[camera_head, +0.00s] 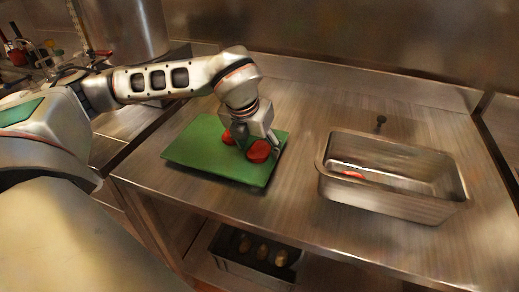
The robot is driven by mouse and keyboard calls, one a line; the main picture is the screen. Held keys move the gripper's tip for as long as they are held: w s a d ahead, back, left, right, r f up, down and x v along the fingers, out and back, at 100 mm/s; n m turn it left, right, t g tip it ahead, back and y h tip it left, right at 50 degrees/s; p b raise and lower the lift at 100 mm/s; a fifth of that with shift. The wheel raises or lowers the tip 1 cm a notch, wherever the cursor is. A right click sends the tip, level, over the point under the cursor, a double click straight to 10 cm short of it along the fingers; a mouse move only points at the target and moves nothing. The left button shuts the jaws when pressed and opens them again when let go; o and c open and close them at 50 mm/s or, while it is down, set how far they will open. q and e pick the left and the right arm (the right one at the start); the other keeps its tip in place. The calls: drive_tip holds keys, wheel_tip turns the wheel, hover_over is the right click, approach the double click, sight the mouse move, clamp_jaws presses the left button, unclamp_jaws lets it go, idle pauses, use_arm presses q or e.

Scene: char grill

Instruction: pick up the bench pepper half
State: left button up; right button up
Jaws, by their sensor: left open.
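Two red pepper halves lie on a green cutting board (200,160) on the steel bench. The nearer pepper half (258,152) is below and between the fingers of my left gripper (259,146). The other pepper half (228,137) is just to the left, partly hidden by the gripper. My left gripper is open and points down over the board, very close to the nearer half; I cannot tell whether it touches it. My right gripper is not in view.
A steel pan (390,200) with a small red piece (353,174) inside stands on the bench to the right. A tray (230,262) with several brownish items sits on the lower shelf. Bare bench lies between board and pan.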

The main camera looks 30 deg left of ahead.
use_arm(q)
drive_tip(key=c, duration=1.1)
drive_tip(key=shift+c, duration=0.5)
drive_tip(key=shift+r, duration=0.2)
